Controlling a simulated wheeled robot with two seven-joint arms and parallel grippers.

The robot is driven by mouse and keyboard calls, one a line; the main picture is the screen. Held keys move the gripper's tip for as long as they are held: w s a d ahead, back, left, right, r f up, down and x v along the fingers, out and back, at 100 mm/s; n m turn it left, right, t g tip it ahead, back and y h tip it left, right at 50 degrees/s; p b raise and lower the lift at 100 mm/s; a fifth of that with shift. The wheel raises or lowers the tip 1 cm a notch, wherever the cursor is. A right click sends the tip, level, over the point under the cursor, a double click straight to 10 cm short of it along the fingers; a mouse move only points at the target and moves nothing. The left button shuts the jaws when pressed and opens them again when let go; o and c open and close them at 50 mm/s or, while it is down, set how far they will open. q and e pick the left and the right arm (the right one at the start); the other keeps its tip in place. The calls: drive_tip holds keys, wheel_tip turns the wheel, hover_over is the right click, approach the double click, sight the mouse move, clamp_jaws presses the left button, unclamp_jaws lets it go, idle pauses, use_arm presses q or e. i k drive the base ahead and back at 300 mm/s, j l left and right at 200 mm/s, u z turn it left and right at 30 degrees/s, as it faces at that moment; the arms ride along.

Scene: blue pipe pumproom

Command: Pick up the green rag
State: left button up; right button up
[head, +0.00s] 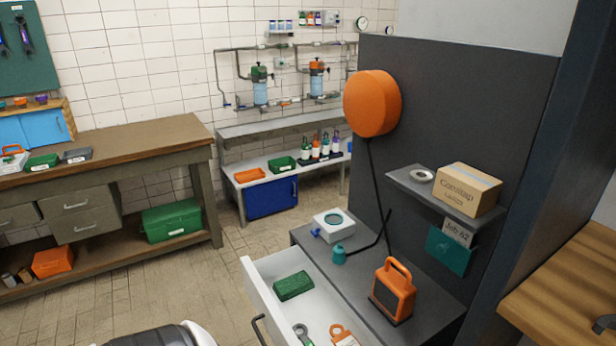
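A dark green folded block-like thing, which looks like the green rag (293,286), lies in the open white drawer (262,292). It is near the drawer's back end, and its top is uncovered. The drawer is pulled out from the grey cabinet (430,322) below the dark panel. Neither of my grippers can be made out in the head view.
In the drawer's front lie a green-handled tool (302,333) and an orange ring-ended tool (341,335). An orange lamp-like box (393,291), a white device (333,225) and a teal bottle (338,254) stand on the cabinet. Tiled floor (175,283) is open left of the drawer.

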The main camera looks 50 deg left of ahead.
sight(286, 290)
drive_tip(key=l+u, duration=0.1)
drive_tip(key=u, duration=1.7)
drive_tip(key=i+j, duration=0.1)
drive_tip(key=j, duration=0.35)
drive_tip(key=i+j, duration=0.1)
drive_tip(key=j, duration=0.3)
drive_tip(key=i+j, duration=0.1)
drive_tip(key=j, duration=0.35)
